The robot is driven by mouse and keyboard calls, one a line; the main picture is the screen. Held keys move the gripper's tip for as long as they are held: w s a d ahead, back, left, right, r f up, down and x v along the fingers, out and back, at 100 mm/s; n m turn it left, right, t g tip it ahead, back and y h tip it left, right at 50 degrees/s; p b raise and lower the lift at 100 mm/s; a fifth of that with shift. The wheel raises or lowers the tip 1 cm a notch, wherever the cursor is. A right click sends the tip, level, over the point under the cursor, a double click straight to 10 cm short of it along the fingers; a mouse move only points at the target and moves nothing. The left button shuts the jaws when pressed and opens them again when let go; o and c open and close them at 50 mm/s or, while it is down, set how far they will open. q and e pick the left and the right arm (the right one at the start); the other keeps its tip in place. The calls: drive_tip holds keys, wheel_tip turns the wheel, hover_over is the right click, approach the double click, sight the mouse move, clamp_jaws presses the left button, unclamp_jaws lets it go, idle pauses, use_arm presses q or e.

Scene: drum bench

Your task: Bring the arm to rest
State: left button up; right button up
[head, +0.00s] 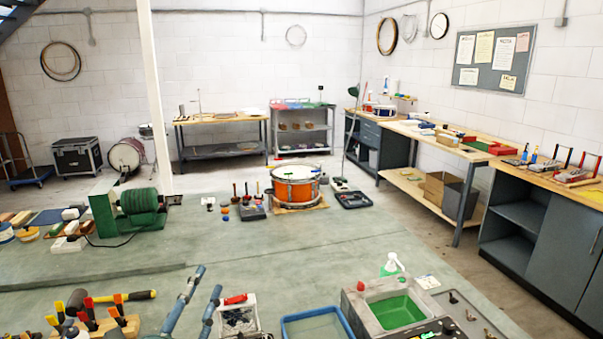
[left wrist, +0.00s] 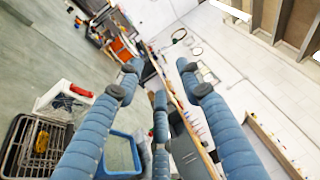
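My left gripper (head: 207,279) rises from the bottom edge of the head view, left of centre, with two blue segmented fingers apart and pointing up. In the left wrist view its fingers (left wrist: 159,68) are spread and nothing is held between them. It stands clear of the objects around it, left of a blue tray (head: 317,325) and in front of a white bin (head: 240,318) with a red-handled item on it. My right gripper is not in view.
A grey basin with green inside (head: 397,311) stands at the bottom right. An orange drum (head: 295,187) and a green spool machine (head: 138,205) stand farther back on the green bench top (head: 250,250), whose middle is clear.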

use_arm(q)
drive_tip(key=s+a+f+n+g+y, duration=0.2)
drive_tip(key=f+n, duration=0.2)
drive_tip(key=f, duration=0.2)
drive_tip(key=s+a+f+n+g+y, duration=0.1)
drive_tip(key=s+a+f+n+g, duration=0.2)
drive_tip(key=f, duration=0.4)
drive_tip(key=s+d+f+n+g, duration=0.2)
drive_tip(key=s+f+n+g, duration=0.4)
drive_tip(key=s+f, duration=0.5)
drive_tip(key=s+d+f+n+g, duration=0.2)
drive_tip(key=s+f+n+g, duration=0.45)
drive_tip(key=s, duration=0.65)
wheel_tip(320, 180, down, 35)
drive_tip(key=s+m+b, duration=0.2)
drive_tip(key=s+b, duration=0.1)
drive_tip(key=b, duration=0.3)
drive_tip(key=s+a+f+b, duration=0.3)
drive_tip(key=s+f+b, duration=0.1)
drive_tip(key=s+f, duration=1.2)
wheel_tip(320, 180, down, 2)
drive_tip(key=shift+s+f+g+h, duration=0.15)
drive_tip(key=shift+g+h, duration=0.15)
drive_tip(key=shift+g, duration=0.15)
